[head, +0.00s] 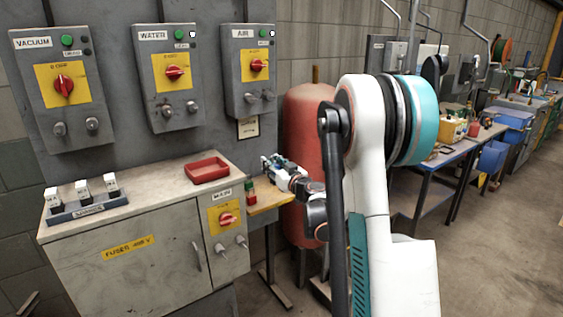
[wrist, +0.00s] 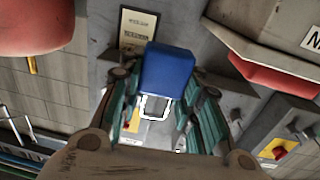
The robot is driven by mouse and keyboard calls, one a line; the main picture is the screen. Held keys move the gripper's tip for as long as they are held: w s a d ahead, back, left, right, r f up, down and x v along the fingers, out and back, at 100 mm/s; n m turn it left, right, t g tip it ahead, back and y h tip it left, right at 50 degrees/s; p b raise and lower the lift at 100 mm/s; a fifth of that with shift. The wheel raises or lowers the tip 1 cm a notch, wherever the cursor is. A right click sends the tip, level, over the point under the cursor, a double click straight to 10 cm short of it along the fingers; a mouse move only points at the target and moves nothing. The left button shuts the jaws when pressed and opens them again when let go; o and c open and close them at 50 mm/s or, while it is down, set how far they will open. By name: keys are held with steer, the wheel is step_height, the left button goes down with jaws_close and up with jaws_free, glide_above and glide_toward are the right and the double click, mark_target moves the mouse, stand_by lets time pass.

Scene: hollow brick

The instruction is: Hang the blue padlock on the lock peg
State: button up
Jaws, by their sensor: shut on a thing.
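The blue padlock (wrist: 167,72) is between the fingers of my gripper (wrist: 166,98) in the wrist view, with its pale shackle (wrist: 155,106) showing below the blue body. My gripper is shut on it. In the head view my gripper (head: 270,165) is above the wooden bench, right of the grey cabinet; the padlock is too small there to make out. Paired grey pegs stick out below the red switches: on the WATER box (head: 192,107), the AIR box (head: 268,95), the VACUUM box (head: 92,124) and the MAIN panel (head: 241,241). Which one is the lock peg, I cannot tell.
A red tray (head: 207,170) and a rack (head: 87,208) of white-and-black items sit on the cabinet top (head: 150,190). A small red-and-green object (head: 250,191) stands on the wooden bench (head: 283,200). A red tank (head: 305,115) stands close behind my arm.

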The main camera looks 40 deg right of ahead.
steer(key=shift+n+y, duration=0.6)
steer(key=shift+y, duration=0.3)
steer(key=a+f, duration=0.1)
steer(key=a, duration=0.9)
steer(key=a+f, duration=0.1)
steer(key=a, duration=1)
steer(key=a+f, duration=0.1)
steer(key=a, duration=1)
steer(key=shift+s+a, duration=0.2)
steer(key=shift+s, duration=0.2)
